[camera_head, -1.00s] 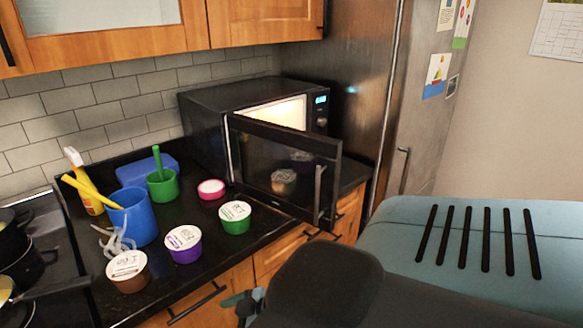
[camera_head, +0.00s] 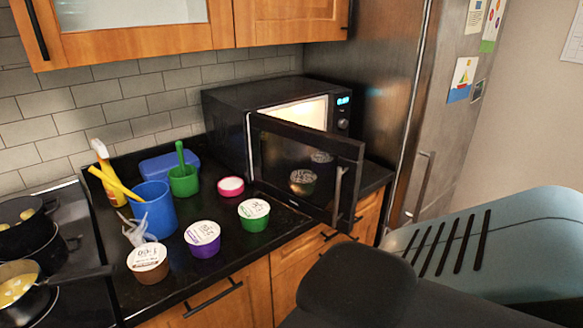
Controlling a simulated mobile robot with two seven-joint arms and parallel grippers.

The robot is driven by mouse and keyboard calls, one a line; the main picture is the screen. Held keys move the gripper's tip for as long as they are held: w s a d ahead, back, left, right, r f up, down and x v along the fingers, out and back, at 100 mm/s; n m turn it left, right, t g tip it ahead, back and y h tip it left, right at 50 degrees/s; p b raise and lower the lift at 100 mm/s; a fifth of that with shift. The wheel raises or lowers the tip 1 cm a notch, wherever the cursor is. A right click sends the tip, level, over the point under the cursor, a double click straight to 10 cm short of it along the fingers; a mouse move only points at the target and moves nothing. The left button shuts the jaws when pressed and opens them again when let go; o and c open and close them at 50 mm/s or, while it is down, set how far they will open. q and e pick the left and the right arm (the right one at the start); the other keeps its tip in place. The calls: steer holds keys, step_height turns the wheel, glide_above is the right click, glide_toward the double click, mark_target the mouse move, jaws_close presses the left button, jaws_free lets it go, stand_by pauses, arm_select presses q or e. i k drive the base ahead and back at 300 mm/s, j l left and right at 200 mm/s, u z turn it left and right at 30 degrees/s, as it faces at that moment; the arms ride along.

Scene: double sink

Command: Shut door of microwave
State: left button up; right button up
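The black microwave (camera_head: 232,112) stands at the back of the dark counter, beside the fridge. Its door (camera_head: 305,168) is wide open and swung out over the front part of the counter. The door handle (camera_head: 338,192) is near the door's free right edge. The lit interior (camera_head: 294,112) and a blue display (camera_head: 343,100) show behind the door. A dark link of my own arm fills the bottom right, below and in front of the door and apart from it in the picture. Neither gripper shows in this view.
Several lidded cups, among them a green one (camera_head: 254,214) and a purple one (camera_head: 203,239), stand left of the door. A blue cup (camera_head: 157,211) and pots (camera_head: 22,285) on the stove are further left. The fridge (camera_head: 393,100) stands to the right.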

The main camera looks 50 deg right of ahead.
mark_target(316, 172)
steer(key=z, duration=0.5)
steer(key=i+j+z, duration=0.1)
steer(key=z, duration=0.35)
steer(key=j+z, duration=0.2)
steer(key=z, duration=0.3)
steer(key=j+z, duration=0.15)
steer(key=z, duration=0.35)
